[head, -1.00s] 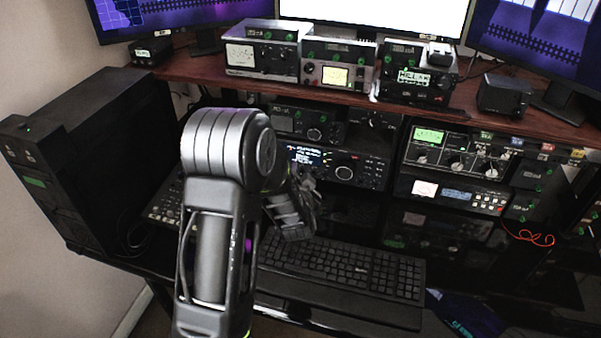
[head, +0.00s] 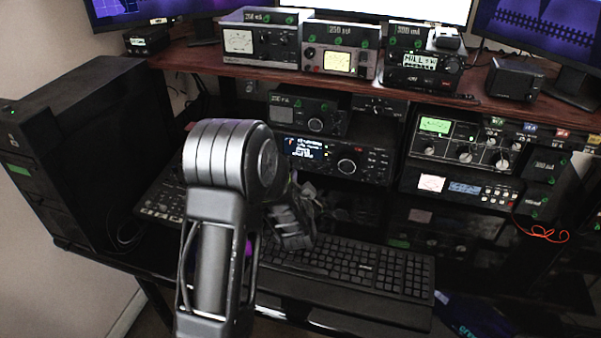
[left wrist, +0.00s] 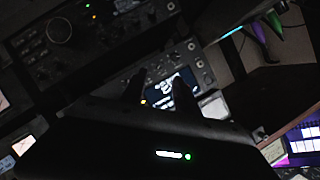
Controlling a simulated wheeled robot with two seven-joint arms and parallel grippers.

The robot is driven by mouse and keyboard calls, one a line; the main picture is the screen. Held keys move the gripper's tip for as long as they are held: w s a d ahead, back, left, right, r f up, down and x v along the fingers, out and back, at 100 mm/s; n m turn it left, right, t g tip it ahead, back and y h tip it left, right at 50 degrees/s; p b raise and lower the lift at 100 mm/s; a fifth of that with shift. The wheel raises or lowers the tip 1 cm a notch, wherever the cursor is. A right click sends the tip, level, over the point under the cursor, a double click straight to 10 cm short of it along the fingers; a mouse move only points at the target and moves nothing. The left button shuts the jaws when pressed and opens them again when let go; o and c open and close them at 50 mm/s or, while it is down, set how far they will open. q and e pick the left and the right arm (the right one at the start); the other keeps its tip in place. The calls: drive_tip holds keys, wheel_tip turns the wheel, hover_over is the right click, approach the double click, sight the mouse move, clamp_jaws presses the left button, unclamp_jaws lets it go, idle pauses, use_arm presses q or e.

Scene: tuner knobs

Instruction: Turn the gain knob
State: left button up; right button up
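I cannot read a gain label on any knob. The black radio (head: 330,158) at the middle of the desk has a lit display and a large round knob (head: 346,166). The tuner with a green meter (head: 455,143) to its right carries several silver knobs (head: 465,154). My left gripper (head: 303,208) is in front of and below the black radio, over the back of the keyboard. In the left wrist view two dark fingers (left wrist: 158,92) stand apart in front of a lit display (left wrist: 183,90), with nothing seen between them. Their tips are dim. My right gripper is out of view.
A keyboard (head: 350,270) lies in front of the radios. A black computer tower (head: 85,150) stands at the left. A wooden shelf (head: 290,80) above holds several meter units and monitors. A red cable (head: 540,233) hangs at the right.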

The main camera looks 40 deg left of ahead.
sight(301, 169)
use_arm(q)
drive_tip(key=x, duration=0.7)
drive_tip(key=shift+w+a+f, duration=0.1)
drive_tip(key=shift+w+a, duration=0.1)
drive_tip(key=shift+a, duration=0.05)
drive_tip(key=shift+c, duration=0.3)
clamp_jaws()
